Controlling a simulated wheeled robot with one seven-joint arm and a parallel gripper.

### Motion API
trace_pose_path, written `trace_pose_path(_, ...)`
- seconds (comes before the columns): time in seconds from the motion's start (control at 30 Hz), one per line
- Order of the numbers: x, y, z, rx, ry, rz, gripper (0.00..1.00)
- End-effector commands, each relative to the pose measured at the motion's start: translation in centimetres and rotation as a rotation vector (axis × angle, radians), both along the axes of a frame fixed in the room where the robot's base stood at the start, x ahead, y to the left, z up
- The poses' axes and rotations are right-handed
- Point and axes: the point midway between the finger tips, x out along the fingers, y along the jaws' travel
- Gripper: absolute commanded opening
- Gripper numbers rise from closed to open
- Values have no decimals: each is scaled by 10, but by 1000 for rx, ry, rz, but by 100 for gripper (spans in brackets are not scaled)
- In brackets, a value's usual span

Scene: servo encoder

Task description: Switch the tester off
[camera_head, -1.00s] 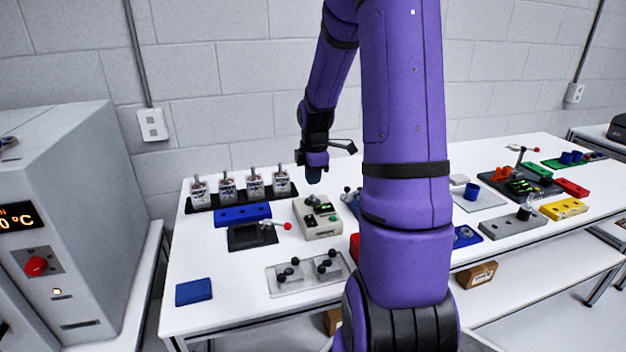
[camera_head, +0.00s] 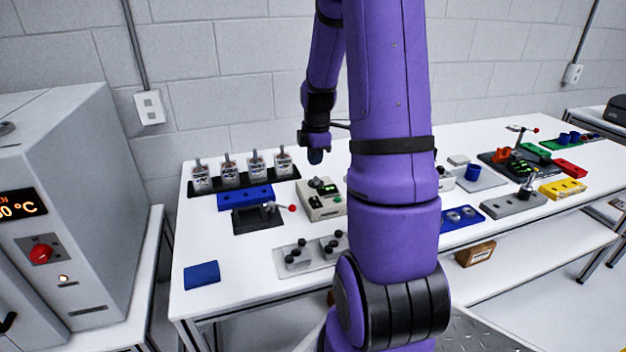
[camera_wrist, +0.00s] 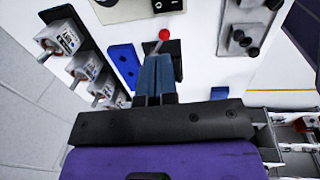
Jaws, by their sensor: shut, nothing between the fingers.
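The likely tester is a beige box (camera_head: 326,209) with a dark top panel, green lit marks and knobs, in the middle of the table in the head view. In the wrist view my gripper's blue fingers (camera_wrist: 155,72) are together and empty, overlapping the black clamp base in the picture.
A black clamp (camera_head: 258,218) with a red-ball lever (camera_head: 292,208) stands left of the box. The front left table is mostly clear.

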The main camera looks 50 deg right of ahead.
Motion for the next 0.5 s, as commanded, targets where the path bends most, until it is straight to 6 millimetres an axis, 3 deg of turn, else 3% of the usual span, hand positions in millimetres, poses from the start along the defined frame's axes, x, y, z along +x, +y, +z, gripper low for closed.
trace_pose_path(0.5,8,-5,-84,3,4,0,0)
